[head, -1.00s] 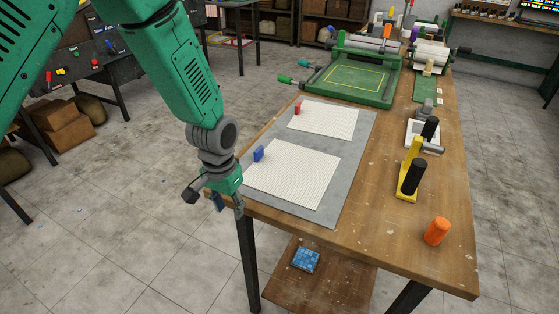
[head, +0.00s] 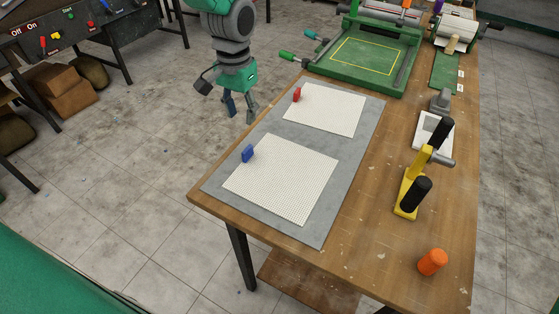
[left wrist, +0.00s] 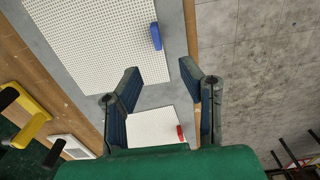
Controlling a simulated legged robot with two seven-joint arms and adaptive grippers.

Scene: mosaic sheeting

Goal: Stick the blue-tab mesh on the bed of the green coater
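The blue-tab mesh (head: 282,187) is a white gridded sheet lying flat on a grey mat (head: 318,234). Its blue tab (head: 248,153) stands up at its left corner. The green coater (head: 365,62) stands at the far end of the table; its green bed has a yellow outline. My left gripper (head: 240,116) is open and empty, off the table's left edge and beyond the blue tab. In the left wrist view its fingers (left wrist: 164,92) are spread, with the blue tab (left wrist: 156,36) ahead of them and apart. My right gripper is not in view.
A red-tab mesh (head: 326,109) lies on the mat between the blue-tab mesh and the coater. A yellow tool with black grips (head: 410,190) and an orange cylinder (head: 432,262) stand on the table's right side. A roller device (head: 455,29) is at the back.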

